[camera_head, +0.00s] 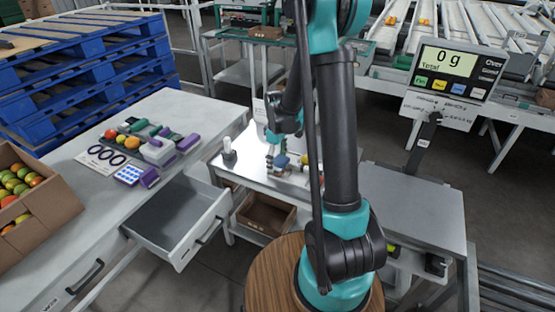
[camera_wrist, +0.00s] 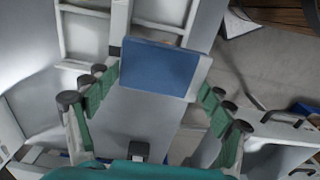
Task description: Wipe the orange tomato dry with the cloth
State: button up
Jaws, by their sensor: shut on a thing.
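My gripper (camera_wrist: 158,82) has its green fingers on both sides of a flat blue block-like thing (camera_wrist: 155,68) with a pale side face. It is shut on this thing, which I cannot surely tell to be the cloth. In the head view my gripper (camera_head: 276,150) is small and partly behind my arm, over the middle bench. A redder orange round fruit (camera_head: 111,134) sits on the left table. No tomato shows in the wrist view.
The left table (camera_head: 205,112) holds a cardboard box (camera_head: 45,205) of tomatoes and several small coloured items. A drawer (camera_head: 180,215) stands open below it. A brown crate (camera_head: 265,214) is on a lower shelf. The right bench top (camera_head: 415,205) is clear.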

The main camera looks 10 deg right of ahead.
jog(key=shift+w+d, duration=0.75)
jog(key=shift+w, duration=0.35)
jog(key=shift+r, duration=0.1)
jog(key=shift+r, duration=3.4)
jog(key=shift+f, duration=0.15)
jog(key=shift+s+a+f, duration=0.1)
jog(key=shift+s+f, duration=0.1)
jog(key=shift+f, duration=0.8)
jog(key=shift+s+a+f, duration=0.15)
jog(key=shift+s+f, duration=0.05)
jog(key=shift+f, duration=0.85)
jog(key=shift+s+a+f, duration=0.1)
jog(key=shift+s+f, duration=0.1)
jog(key=shift+f, duration=0.8)
jog(key=shift+w+d, duration=0.1)
jog(key=shift+w, duration=0.05)
